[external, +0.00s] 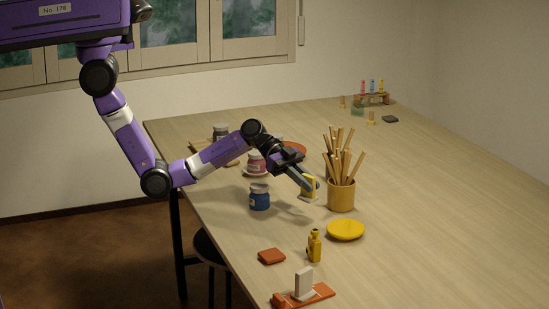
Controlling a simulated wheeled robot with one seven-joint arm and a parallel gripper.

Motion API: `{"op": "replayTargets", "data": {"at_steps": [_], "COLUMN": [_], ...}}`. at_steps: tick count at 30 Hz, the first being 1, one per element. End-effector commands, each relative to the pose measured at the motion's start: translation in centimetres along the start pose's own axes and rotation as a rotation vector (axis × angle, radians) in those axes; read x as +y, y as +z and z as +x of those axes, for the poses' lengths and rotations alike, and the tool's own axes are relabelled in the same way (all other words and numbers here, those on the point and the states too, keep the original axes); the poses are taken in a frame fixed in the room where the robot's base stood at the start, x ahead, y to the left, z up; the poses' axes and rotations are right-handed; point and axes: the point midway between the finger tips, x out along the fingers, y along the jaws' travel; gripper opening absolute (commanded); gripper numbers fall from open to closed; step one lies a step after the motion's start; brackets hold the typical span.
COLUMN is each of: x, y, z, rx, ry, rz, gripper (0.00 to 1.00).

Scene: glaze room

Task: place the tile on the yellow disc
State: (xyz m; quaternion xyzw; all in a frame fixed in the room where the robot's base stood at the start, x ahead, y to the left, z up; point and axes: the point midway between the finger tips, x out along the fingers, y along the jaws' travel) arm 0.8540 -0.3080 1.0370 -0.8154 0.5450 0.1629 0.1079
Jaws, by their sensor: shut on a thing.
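My gripper (311,186) is shut on a small flat yellow piece, which looks like the tile (308,187), with a pale part at its lower edge. The fingers hide part of it. It is above or at the table just left of the yellow cup of sticks; I cannot tell whether it touches the table. The yellow disc (345,230) lies flat on the table, in front of the cup and apart from my gripper. Its top is bare.
The cup of sticks (341,195) stands close to my gripper. A blue jar (259,197), a yellow bottle (314,246), a red-orange square (271,256) and an orange stand (319,296) holding a white slab (304,282) are nearby. The table's right side is clear.

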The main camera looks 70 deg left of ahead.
Motion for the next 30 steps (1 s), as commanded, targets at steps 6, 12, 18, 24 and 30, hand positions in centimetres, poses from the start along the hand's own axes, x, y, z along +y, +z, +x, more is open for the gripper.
{"op": "replayTargets", "data": {"at_steps": [6,12,18,24,30], "x": [0.1,0.1,0.0,0.1,0.0], "y": [-2.1,-3.9,-5.3,-5.4,-2.8], "z": [5.2,9.7,12.9,13.9,14.9], "rx": [0.001,0.002,0.001,0.001,0.000], "ry": [0.002,0.003,0.001,0.000,0.000], "rz": [0.003,0.003,0.002,0.000,-0.002], "gripper": [0.00,0.00,0.00,0.00,0.00]}}
